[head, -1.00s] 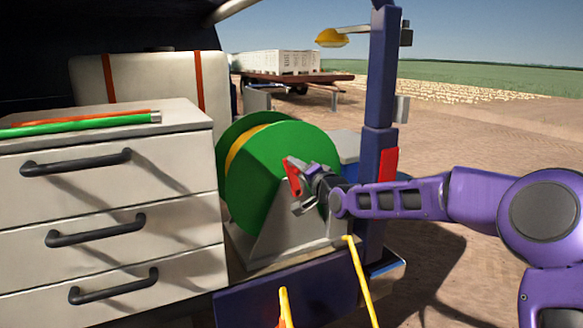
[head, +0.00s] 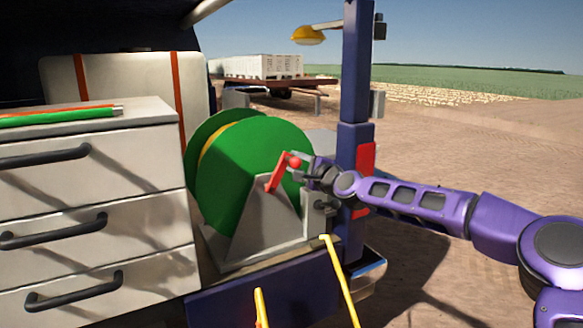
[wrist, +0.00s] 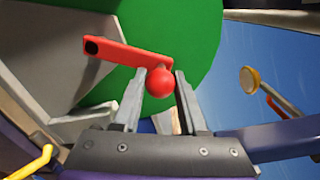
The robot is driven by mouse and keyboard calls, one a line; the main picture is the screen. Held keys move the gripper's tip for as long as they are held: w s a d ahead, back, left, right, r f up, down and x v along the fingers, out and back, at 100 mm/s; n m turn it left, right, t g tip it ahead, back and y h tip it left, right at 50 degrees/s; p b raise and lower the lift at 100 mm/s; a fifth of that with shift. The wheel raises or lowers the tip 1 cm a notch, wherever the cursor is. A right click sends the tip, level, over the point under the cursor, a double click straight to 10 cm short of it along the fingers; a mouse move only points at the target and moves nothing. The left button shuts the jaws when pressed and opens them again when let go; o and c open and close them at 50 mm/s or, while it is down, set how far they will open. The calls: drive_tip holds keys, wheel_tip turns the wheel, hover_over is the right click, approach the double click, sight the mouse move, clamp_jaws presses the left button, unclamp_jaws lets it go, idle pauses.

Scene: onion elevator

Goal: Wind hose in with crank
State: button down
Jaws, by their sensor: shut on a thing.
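The green hose reel (head: 258,150) stands on a grey bracket (head: 262,228) at the vehicle's rear. Yellow hose shows between its two green discs. The red crank (head: 278,176) sits on the near face of the reel, its arm slanting up and right to a round red knob. My gripper (head: 298,163) is shut on the knob. In the wrist view the red knob (wrist: 160,82) lies between my two fingertips, with the crank arm (wrist: 118,52) running up and left from it.
White drawers (head: 90,215) with dark handles stand left of the reel. A blue post (head: 354,90) with a red part rises close behind my wrist. A second yellow piece (head: 261,305) shows at the lower edge. Open dirt ground lies to the right.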

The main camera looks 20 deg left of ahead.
drive_tip(key=shift+w+d+f+m, duration=0.15)
drive_tip(key=shift+w+d+m, duration=0.1)
drive_tip(key=shift+m, duration=0.15)
drive_tip(key=shift+c, duration=2.2)
unclamp_jaws()
drive_tip(key=b+v, duration=0.1)
drive_tip(key=v, duration=1.6)
drive_tip(key=shift+d, duration=0.25)
drive_tip(key=shift+c, duration=0.2)
